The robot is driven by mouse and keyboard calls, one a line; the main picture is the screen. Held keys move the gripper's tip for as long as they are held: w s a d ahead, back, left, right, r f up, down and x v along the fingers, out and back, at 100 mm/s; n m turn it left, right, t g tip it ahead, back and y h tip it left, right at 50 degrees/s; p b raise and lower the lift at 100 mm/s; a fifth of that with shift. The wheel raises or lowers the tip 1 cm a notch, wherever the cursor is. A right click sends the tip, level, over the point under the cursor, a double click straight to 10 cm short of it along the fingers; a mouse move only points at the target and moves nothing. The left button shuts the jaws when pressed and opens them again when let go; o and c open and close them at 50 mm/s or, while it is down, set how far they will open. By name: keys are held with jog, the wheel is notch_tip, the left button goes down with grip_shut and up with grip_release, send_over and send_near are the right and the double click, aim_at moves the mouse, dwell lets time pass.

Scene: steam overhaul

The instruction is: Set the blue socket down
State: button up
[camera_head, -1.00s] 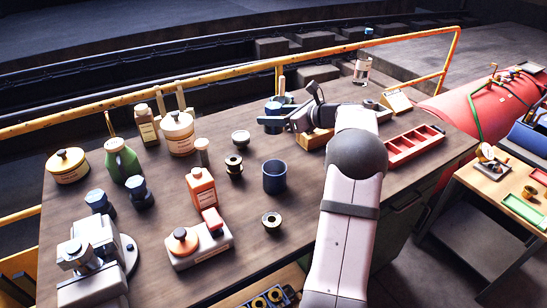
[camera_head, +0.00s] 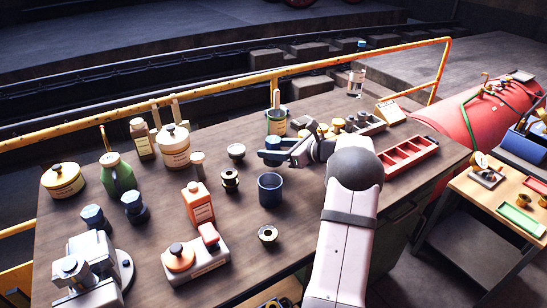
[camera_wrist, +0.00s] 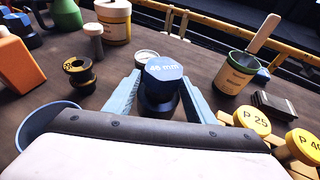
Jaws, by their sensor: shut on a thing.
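The blue socket (camera_wrist: 164,72) has a bright blue top marked 46 mm and a darker body below. It stands about upright between the two light blue fingers of my gripper (camera_wrist: 160,92) in the wrist view. My gripper (camera_head: 273,154) is shut on it. In the head view the blue socket (camera_head: 272,142) shows only in part at the gripper, behind the blue cup and in front of the green-rimmed pot. I cannot tell whether its base touches the bench (camera_head: 330,240).
A blue cup (camera_head: 270,190) and a black-and-brass spool (camera_head: 230,180) are close by on the left. A green-rimmed pot (camera_head: 277,124) stands behind. Yellow-capped pieces (camera_wrist: 255,119) and a red tray (camera_head: 408,155) are to the right. Two other dark blue sockets (camera_head: 134,208) stand at left.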

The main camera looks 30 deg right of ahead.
jog(key=shift+f+p, duration=0.4)
jog(key=shift+f, duration=1.35)
jog(key=shift+f, duration=0.2)
jog(key=o, duration=1.5)
jog(key=shift+r, duration=0.15)
jog(key=shift+s+d, duration=0.15)
jog(key=shift+s, duration=0.1)
jog(key=b+v, duration=0.3)
jog(key=v, duration=0.8)
jog(key=shift+s, duration=0.15)
jog(key=shift+c, duration=1.3)
